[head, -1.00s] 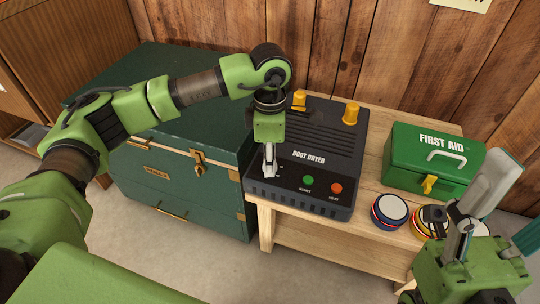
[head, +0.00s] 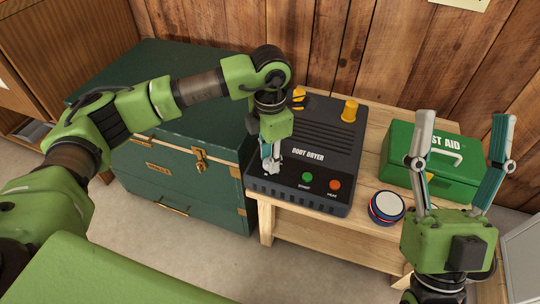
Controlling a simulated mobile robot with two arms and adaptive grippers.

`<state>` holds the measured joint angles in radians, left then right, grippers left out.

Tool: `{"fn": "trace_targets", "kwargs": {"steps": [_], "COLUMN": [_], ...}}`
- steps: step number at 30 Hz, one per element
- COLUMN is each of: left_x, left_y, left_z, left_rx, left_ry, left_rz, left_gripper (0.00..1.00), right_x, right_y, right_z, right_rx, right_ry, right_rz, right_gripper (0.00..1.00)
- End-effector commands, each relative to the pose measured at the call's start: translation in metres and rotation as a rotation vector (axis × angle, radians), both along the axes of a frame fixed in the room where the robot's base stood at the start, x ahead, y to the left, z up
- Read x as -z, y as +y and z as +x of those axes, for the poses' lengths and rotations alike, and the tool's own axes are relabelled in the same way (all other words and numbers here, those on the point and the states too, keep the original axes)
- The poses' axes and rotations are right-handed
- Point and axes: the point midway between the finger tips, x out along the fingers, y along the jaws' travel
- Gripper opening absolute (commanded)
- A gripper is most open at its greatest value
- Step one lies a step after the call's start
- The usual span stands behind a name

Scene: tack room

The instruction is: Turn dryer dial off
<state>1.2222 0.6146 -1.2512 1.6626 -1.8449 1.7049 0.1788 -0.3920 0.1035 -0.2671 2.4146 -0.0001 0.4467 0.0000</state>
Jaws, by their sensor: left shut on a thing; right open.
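The black boot dryer (head: 318,150) stands on the wooden bench, with a green button (head: 307,177) and a red button (head: 335,184) on its front panel. Two yellow posts rise from its back; one is the right post (head: 349,110). My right gripper (head: 458,155) is open and empty, fingers up, in front of the first aid box.
The green first aid box (head: 400,166) stands on the right of the wooden bench (head: 298,224). A round tin (head: 386,207) with a pale lid stands before it. A dark green trunk (head: 165,165) is close on the dryer's left.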

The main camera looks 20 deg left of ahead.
Motion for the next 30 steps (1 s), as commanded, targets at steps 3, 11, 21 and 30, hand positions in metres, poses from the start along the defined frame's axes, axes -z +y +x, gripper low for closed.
{"fn": "trace_targets", "kwargs": {"steps": [3, 11, 21, 30], "left_x": [0.000, 0.000, -0.001, -0.045], "left_y": [0.000, 0.000, 0.000, 0.000], "left_z": [0.000, 0.000, 0.000, 0.002], "left_rx": [-0.004, -0.003, -0.001, -0.002], "left_ry": [-0.001, -0.001, -0.001, -0.005], "left_rz": [0.001, -0.001, -0.001, -0.001], "left_gripper": [0.04, 0.43, 0.43, 0.43], "right_x": [0.000, 0.000, 0.000, 0.000], "right_y": [0.000, 0.000, 0.000, 0.000], "right_z": [0.000, 0.000, 0.000, 0.000], "right_rx": [0.000, 0.000, 0.000, 0.000], "right_ry": [0.001, 0.000, 0.000, 0.000], "right_rz": [0.000, 0.000, 0.000, 0.000], "right_gripper": [0.63, 0.63, 0.63, 0.63]}}
